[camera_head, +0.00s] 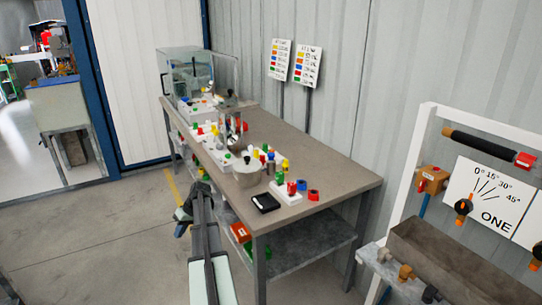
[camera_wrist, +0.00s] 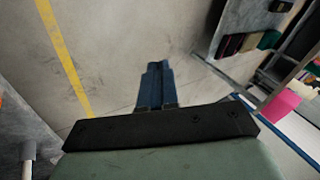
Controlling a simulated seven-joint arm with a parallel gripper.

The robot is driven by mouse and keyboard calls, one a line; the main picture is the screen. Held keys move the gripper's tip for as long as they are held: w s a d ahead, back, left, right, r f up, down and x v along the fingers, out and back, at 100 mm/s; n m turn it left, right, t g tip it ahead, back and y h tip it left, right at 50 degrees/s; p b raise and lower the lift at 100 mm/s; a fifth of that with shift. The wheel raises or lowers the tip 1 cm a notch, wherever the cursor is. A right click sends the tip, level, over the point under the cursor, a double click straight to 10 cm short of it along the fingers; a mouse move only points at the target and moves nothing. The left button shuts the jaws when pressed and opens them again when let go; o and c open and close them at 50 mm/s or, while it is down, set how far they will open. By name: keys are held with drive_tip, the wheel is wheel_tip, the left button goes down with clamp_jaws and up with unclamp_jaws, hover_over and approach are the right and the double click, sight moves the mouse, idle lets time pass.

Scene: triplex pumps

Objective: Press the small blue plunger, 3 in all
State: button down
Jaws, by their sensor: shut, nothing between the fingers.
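The workbench (camera_head: 330,172) carries several small pumps with coloured plungers. A blue-topped piece (camera_head: 271,157) stands beside a yellow one near the middle of the bench; it is too small to tell whether it is the small blue plunger. My gripper (camera_head: 180,230) hangs over the floor at the bench's left side, below its top and apart from the plungers. In the wrist view my gripper (camera_wrist: 155,68) has its two blue fingers together, with nothing between them. No plunger is recognisable in the wrist view.
A white-framed stand (camera_head: 425,150) is at right.

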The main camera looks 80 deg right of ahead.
sight(273, 154)
drive_tip(key=s+d+r+t+h, duration=0.1)
drive_tip(key=s+d+r, duration=0.5)
drive_tip(key=d+r, duration=0.2)
drive_tip(key=s+d+r+t+h, duration=0.1)
drive_tip(key=s+d+r, duration=0.5)
drive_tip(key=d+r, duration=0.3)
drive_tip(key=s+d+r+m+t+h, duration=0.1)
drive_tip(key=s+d+r, duration=0.6)
drive_tip(key=d+r, duration=0.1)
drive_tip(key=shift+d+r, duration=0.15)
drive_tip(key=shift+r, duration=0.45)
drive_tip(key=s+d+r+m+h, duration=0.1)
drive_tip(key=s+d+r+m, duration=0.1)
drive_tip(key=s+d, duration=0.3)
drive_tip(key=s+d+r+m+h, duration=0.1)
drive_tip(key=s+d+r+m, duration=0.1)
drive_tip(key=s+d+r, duration=0.2)
drive_tip(key=d, duration=0.3)
drive_tip(key=shift+s+d+r+t, duration=0.25)
drive_tip(key=shift+s+r+t, duration=0.1)
drive_tip(key=shift+t, duration=0.05)
drive_tip(key=shift+f, duration=0.1)
drive_tip(key=shift+f, duration=4.35)
drive_tip(key=shift+f, duration=0.15)
drive_tip(key=shift+f, duration=0.25)
